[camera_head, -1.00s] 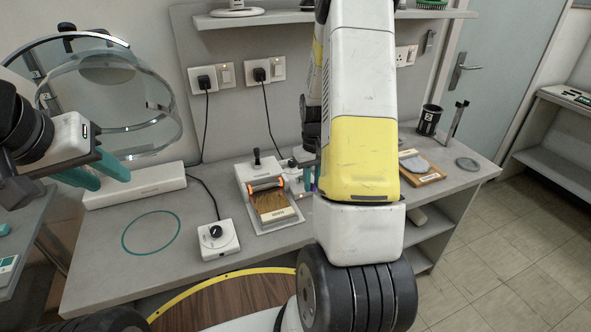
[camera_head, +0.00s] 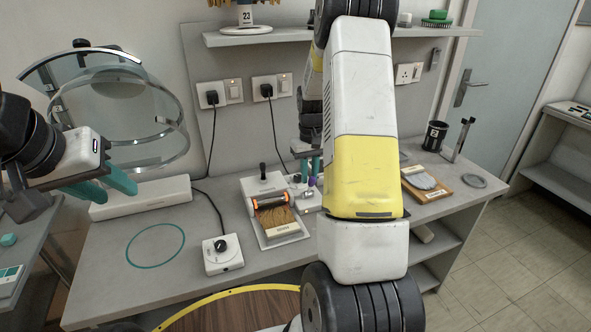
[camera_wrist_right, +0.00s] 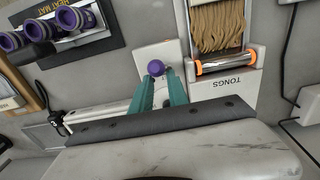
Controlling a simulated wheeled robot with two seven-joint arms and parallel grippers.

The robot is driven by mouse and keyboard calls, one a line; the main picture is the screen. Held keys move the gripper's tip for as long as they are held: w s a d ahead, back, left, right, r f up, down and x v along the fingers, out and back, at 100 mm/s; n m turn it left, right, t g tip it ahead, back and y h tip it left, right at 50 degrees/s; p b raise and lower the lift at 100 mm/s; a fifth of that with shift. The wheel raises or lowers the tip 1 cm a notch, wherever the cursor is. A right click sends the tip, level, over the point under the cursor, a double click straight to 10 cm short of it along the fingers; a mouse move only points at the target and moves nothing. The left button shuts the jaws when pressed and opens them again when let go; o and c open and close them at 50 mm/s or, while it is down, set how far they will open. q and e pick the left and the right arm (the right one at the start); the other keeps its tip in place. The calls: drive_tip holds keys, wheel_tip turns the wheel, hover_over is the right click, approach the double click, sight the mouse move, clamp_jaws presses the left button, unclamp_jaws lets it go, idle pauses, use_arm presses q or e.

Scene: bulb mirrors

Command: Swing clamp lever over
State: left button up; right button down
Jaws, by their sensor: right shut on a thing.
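The clamp lever's purple ball knob (camera_wrist_right: 155,67) shows in the right wrist view, beside the white frame marked TONGS. My right gripper (camera_wrist_right: 160,78) has its teal fingers closed on the lever at this knob. In the head view the right gripper (camera_head: 309,168) is partly hidden by my own arm, right of the device with the orange-ended roller (camera_head: 270,202). The lever's shaft and base are mostly hidden by the fingers. My left gripper (camera_head: 108,188) is open and empty at the left, near the white base of the curved clear screens.
Several purple-topped items (camera_wrist_right: 70,18) stand on the dark heat mat close to the right gripper. A white knob box (camera_head: 222,254) and a teal ring (camera_head: 155,245) lie on the bench. A black cup (camera_head: 434,136) stands at the right. The front left of the bench is mostly clear.

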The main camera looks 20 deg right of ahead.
drive_tip(key=c, duration=1.2)
unclamp_jaws()
drive_tip(key=shift+w, duration=0.15)
drive_tip(key=shift+r, duration=0.1)
wheel_tip(320, 180, up, 7)
